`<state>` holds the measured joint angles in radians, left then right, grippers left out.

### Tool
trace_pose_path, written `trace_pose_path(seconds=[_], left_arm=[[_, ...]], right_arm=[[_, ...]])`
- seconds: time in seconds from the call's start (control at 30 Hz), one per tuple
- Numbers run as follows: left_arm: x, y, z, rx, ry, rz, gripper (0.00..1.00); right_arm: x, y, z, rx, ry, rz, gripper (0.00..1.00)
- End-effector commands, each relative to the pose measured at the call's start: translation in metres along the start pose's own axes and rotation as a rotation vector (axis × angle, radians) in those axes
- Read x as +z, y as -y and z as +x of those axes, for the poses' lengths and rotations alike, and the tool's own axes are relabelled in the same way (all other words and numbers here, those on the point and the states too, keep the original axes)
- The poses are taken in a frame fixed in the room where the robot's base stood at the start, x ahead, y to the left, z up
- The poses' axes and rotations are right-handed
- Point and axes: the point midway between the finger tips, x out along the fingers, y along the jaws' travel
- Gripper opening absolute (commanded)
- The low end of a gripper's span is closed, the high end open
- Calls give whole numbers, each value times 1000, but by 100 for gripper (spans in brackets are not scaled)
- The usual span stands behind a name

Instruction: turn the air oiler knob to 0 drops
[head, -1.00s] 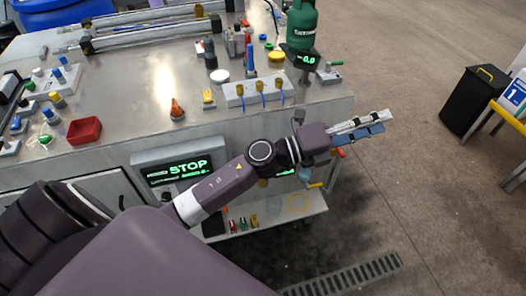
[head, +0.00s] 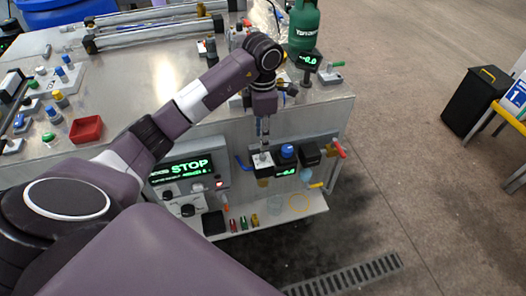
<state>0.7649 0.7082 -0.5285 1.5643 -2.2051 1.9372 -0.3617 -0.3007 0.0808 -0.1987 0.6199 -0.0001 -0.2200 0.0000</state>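A row of air units is mounted on the front of the bench. The left unit (head: 263,161) has a pale top with a small dark and red detail and an amber bowl (head: 263,182) below; it looks like the air oiler. Its knob setting is too small to read. My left gripper (head: 262,146) points down directly above this unit, fingertips at or very near its top. I cannot tell whether they touch, or how far apart the fingers are. My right gripper is not in view.
A blue-knobbed unit (head: 288,153) and a black unit (head: 310,154) stand close to the right, then a red-handled valve (head: 340,149). A blue lever (head: 243,163) is close on the left. A STOP display panel (head: 188,168) is further left.

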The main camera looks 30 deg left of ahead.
Motion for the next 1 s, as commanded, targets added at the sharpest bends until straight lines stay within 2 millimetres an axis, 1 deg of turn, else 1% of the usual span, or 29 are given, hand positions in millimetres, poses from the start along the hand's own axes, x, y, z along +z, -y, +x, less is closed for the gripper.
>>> trace_pose_path(seconds=[0.3,0.4,0.5,0.6,0.83,0.87,1.0], left_arm=[[-1,2,48,-6,-2,0,33],[0,2,61,-6,0,0,33],[0,2,70,-5,0,2,33],[0,2,74,-3,0,1,33],[0,2,75,-3,1,1,33],[0,2,75,-3,1,1,31],[0,2,75,-3,1,1,15]], right_arm=[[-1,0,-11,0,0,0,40],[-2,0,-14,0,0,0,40],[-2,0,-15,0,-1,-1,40],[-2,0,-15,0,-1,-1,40],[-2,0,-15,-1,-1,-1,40],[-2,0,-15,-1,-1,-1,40],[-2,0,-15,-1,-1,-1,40]])
